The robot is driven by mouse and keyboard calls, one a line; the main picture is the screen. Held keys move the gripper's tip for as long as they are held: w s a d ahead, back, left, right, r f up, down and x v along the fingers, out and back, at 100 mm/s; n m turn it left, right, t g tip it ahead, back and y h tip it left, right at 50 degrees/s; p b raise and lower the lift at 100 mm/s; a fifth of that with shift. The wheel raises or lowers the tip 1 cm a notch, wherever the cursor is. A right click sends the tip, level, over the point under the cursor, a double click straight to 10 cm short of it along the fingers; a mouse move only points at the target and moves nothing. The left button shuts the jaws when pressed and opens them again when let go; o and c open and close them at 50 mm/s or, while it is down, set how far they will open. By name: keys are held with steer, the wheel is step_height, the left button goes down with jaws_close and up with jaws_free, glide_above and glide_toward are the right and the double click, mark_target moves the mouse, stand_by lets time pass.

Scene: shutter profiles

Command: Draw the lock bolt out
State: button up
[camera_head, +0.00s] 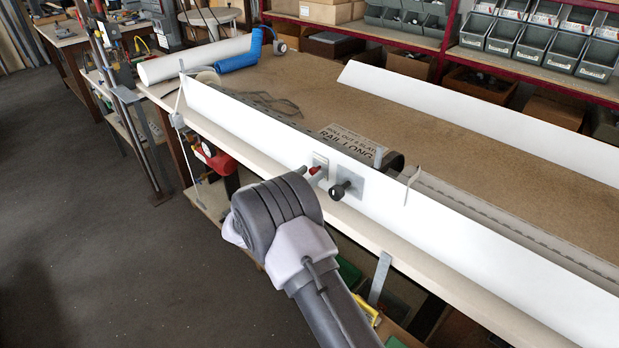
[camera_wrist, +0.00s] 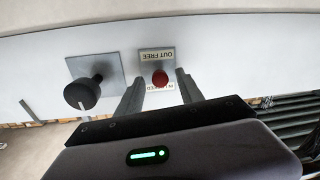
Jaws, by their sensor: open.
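The lock bolt is a small red knob (camera_wrist: 160,78) on a pale label plate (camera_wrist: 157,56) reading "OUT FREE", with a second line partly hidden, likely "IN LOCKED". The red knob (camera_head: 315,170) also shows in the head view on the front face of the long white profile (camera_head: 440,215). My gripper (camera_wrist: 158,77) is open, its two fingers on either side of the red knob in the wrist view. I cannot tell whether either finger touches it. In the head view my wrist hides most of the gripper.
A black knob (camera_wrist: 84,92) on a grey square plate (camera_wrist: 95,68) sits close beside the red one. The white profile lies along the bench edge. A second white profile (camera_head: 480,115) and a cardboard sign (camera_head: 350,145) lie behind. Open floor (camera_head: 90,250) is at left.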

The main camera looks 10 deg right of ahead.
steer(key=shift+w+d, duration=0.25)
steer(key=shift+w, duration=0.05)
jaws_close()
stand_by(1.3)
